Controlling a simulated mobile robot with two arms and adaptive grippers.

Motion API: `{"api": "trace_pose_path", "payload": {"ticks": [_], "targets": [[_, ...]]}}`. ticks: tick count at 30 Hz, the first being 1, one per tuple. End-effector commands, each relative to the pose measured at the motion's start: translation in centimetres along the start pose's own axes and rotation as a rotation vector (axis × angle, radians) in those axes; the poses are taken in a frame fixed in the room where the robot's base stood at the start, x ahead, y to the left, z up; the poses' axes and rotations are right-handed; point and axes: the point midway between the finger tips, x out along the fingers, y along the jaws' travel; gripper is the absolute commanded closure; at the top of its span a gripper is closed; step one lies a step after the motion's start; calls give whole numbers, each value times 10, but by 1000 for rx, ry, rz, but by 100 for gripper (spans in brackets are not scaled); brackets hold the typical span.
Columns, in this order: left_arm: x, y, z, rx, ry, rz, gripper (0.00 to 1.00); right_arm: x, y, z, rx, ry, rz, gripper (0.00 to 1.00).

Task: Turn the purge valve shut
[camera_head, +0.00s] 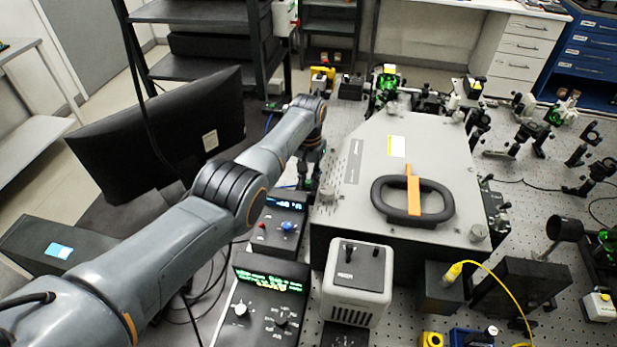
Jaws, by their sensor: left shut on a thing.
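My left arm comes in from the left and reaches over the bench. My left gripper (309,183) points down at the left side of the large grey spectrometer housing (375,160), close to its front left corner. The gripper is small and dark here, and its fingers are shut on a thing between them. I take that thing to be the purge valve, but the gripper and arm hide it and I cannot tell how far it is turned. My right gripper is not in view.
A black handle with an orange strip (413,195) lies on the housing lid. A blue-knobbed control box (277,225), a larger control unit (262,290) and a white-grey box (357,282) stand in front. A monitor (160,135) is left. Optics crowd the right.

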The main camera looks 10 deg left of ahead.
Motion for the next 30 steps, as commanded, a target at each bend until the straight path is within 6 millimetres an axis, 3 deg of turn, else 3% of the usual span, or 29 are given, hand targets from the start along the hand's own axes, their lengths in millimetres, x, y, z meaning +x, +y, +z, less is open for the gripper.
{"api": "trace_pose_path", "payload": {"ticks": [11, 12, 15, 25, 30], "targets": [[-1, 0, -1, -4, 3, -1, 100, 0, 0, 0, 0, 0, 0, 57], [-1, 0, -1, -4, 3, -1, 78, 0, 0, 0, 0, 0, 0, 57], [-1, 0, -1, -4, 3, -1, 59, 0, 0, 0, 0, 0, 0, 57], [-1, 0, 0, -3, 1, 0, 59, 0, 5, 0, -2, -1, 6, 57], [-12, 0, -1, -3, 3, 0, 59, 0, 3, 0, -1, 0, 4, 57]]}}
